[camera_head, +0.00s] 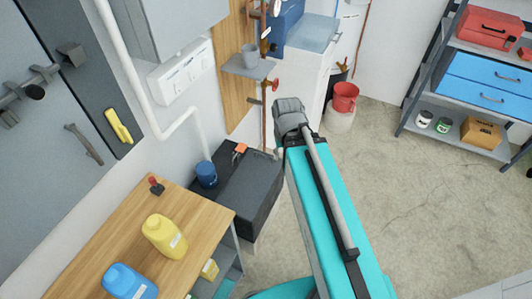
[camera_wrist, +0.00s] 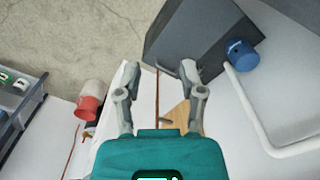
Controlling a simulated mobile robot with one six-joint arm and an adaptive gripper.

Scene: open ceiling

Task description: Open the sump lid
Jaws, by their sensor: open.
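The sump looks to be the dark grey box (camera_head: 262,208) on the floor by the left wall, beyond the wooden bench. Its flat grey lid (camera_head: 248,182) appears to lie closed on top. The box also shows at the top of the wrist view (camera_wrist: 190,40). My gripper (camera_wrist: 160,70) is open and empty, its two fingers spread apart below the box in that view. The fingers appear clear of the box. In the head view I cannot make out the fingers; my arm reaches up just right of the box.
A blue container (camera_head: 206,173) and an orange-headed item (camera_head: 239,150) sit beside the lid. The wooden bench (camera_head: 120,230) holds yellow and blue jugs. A grey wall shelf (camera_head: 249,67) and pipes stand behind. A red bucket (camera_head: 345,97) is farther back. Open floor lies right.

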